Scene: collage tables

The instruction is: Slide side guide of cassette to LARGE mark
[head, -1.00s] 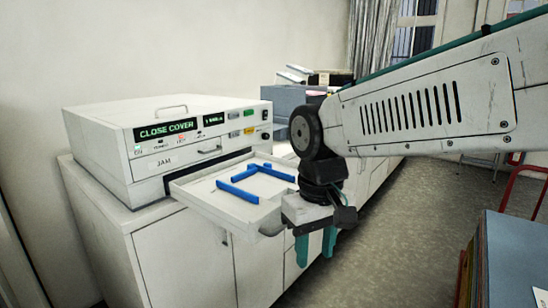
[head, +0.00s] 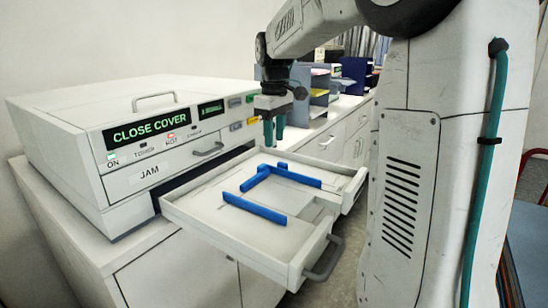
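The cassette (head: 190,218) is a white open tray pulled out from the white machine, with a handle (head: 326,260) on its front end. Inside are three blue bars: a near long guide (head: 254,208), a far long guide (head: 292,177) and a short slanted bar (head: 254,179) by the far guide's left end. I cannot read a LARGE mark. My gripper (head: 273,131) points down above the tray's far side, beyond the blue bars. Its two teal fingers are slightly apart with nothing between them.
The machine (head: 130,135) stands left, its display reading CLOSE COVER. A white cabinet (head: 175,265) supports it. Trays and folders (head: 318,85) stand on the counter behind my gripper. My own arm fills the right side. The space above the tray is clear.

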